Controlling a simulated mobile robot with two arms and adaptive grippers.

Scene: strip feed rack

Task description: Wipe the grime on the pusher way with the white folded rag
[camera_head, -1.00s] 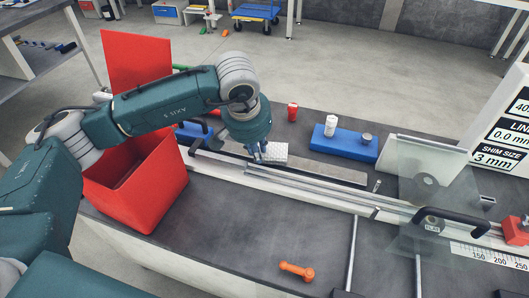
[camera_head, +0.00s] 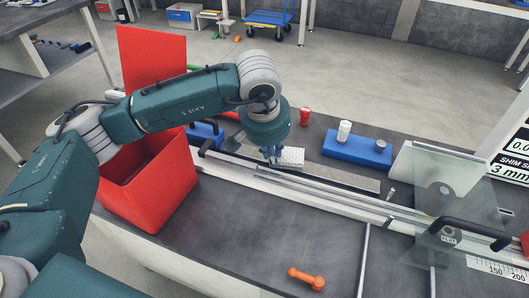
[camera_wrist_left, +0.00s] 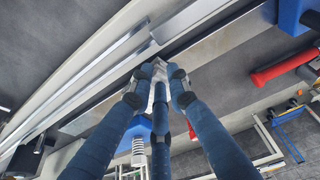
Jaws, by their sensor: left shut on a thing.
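The white folded rag (camera_head: 292,157) shows just right of my left fingertips in the head view, at the far side of the pusher way. My left gripper (camera_head: 273,157) points down and is shut on the rag. In the left wrist view, the fingers of my left gripper (camera_wrist_left: 158,75) meet over a pale scrap of cloth, beside the metal rails. The pusher way (camera_head: 335,190) is a long pale track with metal rails, running from the red bin toward the clear plate. The gripper hides part of the way, and I cannot make out the grime. My right gripper is not in view.
An open red bin (camera_head: 160,195) stands left of the way. A blue block (camera_head: 350,149) with small cylinders and a red can (camera_head: 305,117) lie behind it. A clear plate with a black handle (camera_head: 470,228) stands right. An orange tool (camera_head: 306,279) lies on the front surface.

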